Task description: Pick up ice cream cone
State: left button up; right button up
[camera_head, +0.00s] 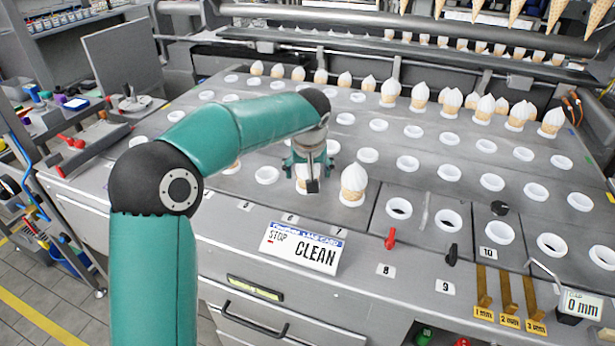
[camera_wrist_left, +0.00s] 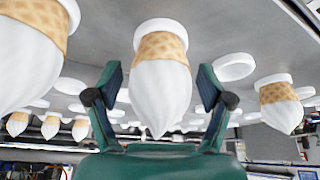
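My left gripper (camera_head: 307,163) is open over the front row of the counter. An ice cream cone (camera_head: 302,186) with a white swirl and tan waffle band stands upright beneath it, partly hidden by the fingers. In the left wrist view, which looks upside down, this cone (camera_wrist_left: 162,80) sits between the two spread fingers of the left gripper (camera_wrist_left: 160,88), with gaps on both sides. A second cone (camera_head: 353,184) stands just to its right in the head view; it shows large at the left of the wrist view (camera_wrist_left: 30,60). My right gripper is not in view.
The grey counter (camera_head: 250,190) has rows of white ring holders (camera_head: 267,175), many empty. More cones (camera_head: 390,92) stand in the back rows. A CLEAN sign (camera_head: 302,248), a red lever (camera_head: 390,238) and a black lever (camera_head: 451,254) are at the front.

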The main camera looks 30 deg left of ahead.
pick_arm(q)
jog(key=c, duration=0.5)
jog(key=shift+r, duration=0.15)
